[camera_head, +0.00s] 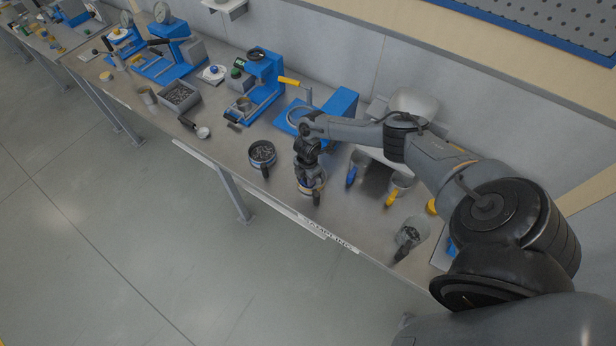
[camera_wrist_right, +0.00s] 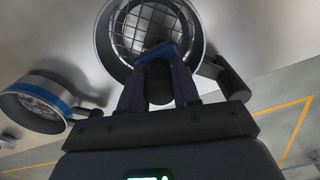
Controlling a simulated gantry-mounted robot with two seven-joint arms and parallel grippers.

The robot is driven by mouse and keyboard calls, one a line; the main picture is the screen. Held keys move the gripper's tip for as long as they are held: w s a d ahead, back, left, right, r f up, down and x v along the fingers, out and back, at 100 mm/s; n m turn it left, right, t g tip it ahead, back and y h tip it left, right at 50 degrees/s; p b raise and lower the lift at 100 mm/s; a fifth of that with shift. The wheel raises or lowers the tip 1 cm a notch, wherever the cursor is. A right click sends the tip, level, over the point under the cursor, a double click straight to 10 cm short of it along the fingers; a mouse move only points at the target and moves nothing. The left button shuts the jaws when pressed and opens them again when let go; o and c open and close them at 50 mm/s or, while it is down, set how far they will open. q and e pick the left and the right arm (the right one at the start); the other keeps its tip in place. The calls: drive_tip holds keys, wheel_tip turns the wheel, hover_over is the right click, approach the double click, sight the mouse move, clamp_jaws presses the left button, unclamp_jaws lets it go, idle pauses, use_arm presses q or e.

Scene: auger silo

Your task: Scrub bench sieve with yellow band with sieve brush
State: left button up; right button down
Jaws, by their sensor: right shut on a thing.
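My right gripper (camera_head: 309,171) is shut on the sieve brush (camera_wrist_right: 159,54), which has a blue head and a dark grip between the fingers. In the right wrist view the gripper (camera_wrist_right: 158,84) holds the brush at the near part of a round metal bench sieve's mesh. This sieve (camera_wrist_right: 109,42) also shows under the gripper in the head view (camera_head: 319,186), with a hint of yellow on its side. Contact between brush and mesh is hard to tell. A second sieve (camera_head: 262,152) stands to the left; its blue band shows in the wrist view (camera_wrist_right: 63,97). My left gripper is out of view.
The steel bench (camera_head: 231,163) has a labelled front edge close to the sieves. Blue bench devices (camera_head: 266,72) line the back.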

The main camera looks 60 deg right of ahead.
drive_tip(key=shift+r+p, duration=3.75)
drive_tip(key=shift+r, duration=0.35)
